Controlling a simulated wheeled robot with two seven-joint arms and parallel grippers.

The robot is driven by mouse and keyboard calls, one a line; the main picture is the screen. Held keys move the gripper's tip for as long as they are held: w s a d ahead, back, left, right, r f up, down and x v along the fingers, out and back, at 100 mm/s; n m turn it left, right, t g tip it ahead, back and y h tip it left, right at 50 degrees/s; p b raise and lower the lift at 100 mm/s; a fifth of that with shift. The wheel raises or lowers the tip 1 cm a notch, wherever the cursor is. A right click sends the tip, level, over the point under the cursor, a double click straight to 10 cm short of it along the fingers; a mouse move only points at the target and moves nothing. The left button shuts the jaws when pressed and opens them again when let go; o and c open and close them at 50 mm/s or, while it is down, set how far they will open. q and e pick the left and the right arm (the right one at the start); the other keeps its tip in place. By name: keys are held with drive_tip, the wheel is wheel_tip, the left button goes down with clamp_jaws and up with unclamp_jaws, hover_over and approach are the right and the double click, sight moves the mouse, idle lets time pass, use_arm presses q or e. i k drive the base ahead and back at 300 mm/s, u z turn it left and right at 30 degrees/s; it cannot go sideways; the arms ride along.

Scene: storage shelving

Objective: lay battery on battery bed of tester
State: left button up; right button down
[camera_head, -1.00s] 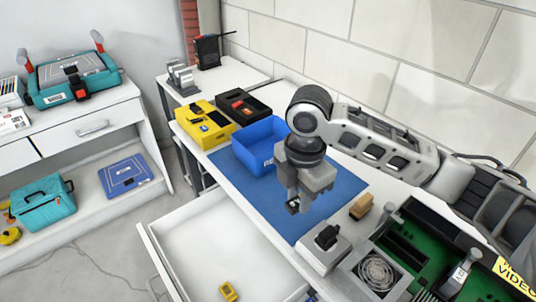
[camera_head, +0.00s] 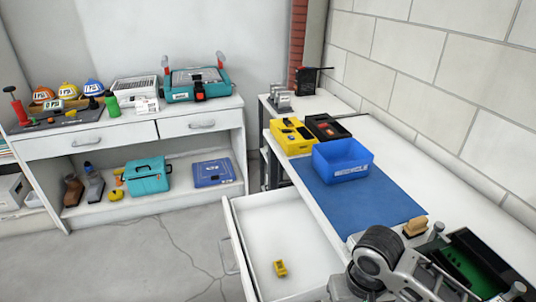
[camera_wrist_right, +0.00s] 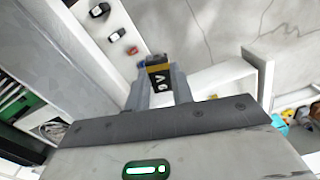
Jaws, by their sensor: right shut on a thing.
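My right gripper (camera_wrist_right: 160,90) is shut on a black and gold 9V battery (camera_wrist_right: 158,78), which sits between the fingertips in the right wrist view. In the head view my right arm is at the bottom right, and the gripper and battery do not show clearly there. I cannot tell for certain which object is the tester. A yellow box (camera_head: 292,137) with dark parts stands on the bench, and a small yellow device (camera_head: 280,268) lies in the open drawer. No battery bed can be made out. My left gripper is not in view.
A blue open bin (camera_head: 342,172) stands on the blue mat (camera_head: 370,205), beside a black box (camera_head: 326,128). The open drawer (camera_head: 250,240) juts out from the bench. A teal machine (camera_head: 197,82) stands on the white cabinet (camera_head: 95,142) at left. The mat's front is clear.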

sight(288, 123)
drive_tip(key=u, duration=0.95)
drive_tip(key=k, duration=1.2)
drive_tip(key=u, duration=0.75)
drive_tip(key=i, duration=1.9)
drive_tip(key=z, duration=0.7)
drive_tip(key=i, duration=2.3)
drive_tip(key=z, duration=1.95)
drive_tip(key=i, duration=1.1)
drive_tip(key=z, duration=1)
